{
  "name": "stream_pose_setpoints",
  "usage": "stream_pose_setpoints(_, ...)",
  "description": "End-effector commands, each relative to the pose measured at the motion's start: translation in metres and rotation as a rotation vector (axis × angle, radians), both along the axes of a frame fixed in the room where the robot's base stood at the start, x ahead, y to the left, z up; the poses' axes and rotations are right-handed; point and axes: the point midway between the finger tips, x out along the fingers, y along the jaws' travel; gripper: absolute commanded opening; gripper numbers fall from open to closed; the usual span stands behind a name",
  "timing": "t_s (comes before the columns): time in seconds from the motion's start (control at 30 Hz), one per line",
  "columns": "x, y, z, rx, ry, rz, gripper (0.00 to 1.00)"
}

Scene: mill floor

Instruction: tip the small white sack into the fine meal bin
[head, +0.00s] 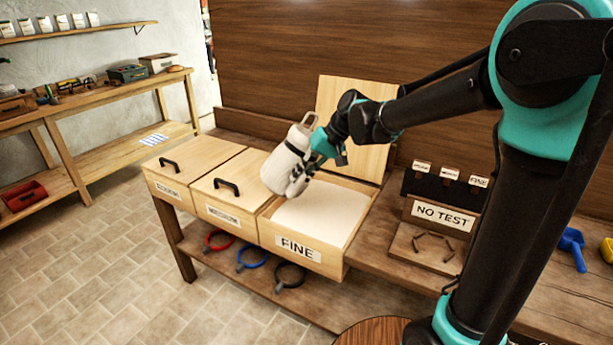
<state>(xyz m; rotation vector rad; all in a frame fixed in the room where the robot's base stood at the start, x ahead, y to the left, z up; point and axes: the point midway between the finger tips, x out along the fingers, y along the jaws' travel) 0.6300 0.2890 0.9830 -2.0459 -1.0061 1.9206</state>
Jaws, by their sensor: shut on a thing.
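My gripper (318,150) is shut on the small white sack (283,165) and holds it above the fine meal bin (297,250). The sack is tilted, with its lower end toward the lower left and a light loop or handle at its upper end. The FINE bin is open, its wooden lid (347,100) raised behind it. A pale, flat surface of meal (325,212) fills the bin. The sack is over the bin's left part, near the closed MEDIUM bin. I cannot tell whether its mouth is open, and no falling meal is visible.
Closed bins with black handles, MEDIUM (222,218) and another (163,193), stand to the left. The NO TEST stand (443,215) is on the right. Red, blue and black rings (252,258) lie on the lower shelf. Blue (571,246) and yellow scoops sit far right.

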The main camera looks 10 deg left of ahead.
Motion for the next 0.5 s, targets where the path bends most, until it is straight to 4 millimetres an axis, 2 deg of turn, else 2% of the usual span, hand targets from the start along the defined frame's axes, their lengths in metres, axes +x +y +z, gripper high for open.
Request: stream_pose_setpoints(0.5,-0.003,0.008,-0.021,0.478,0.222,-0.003,0.00)
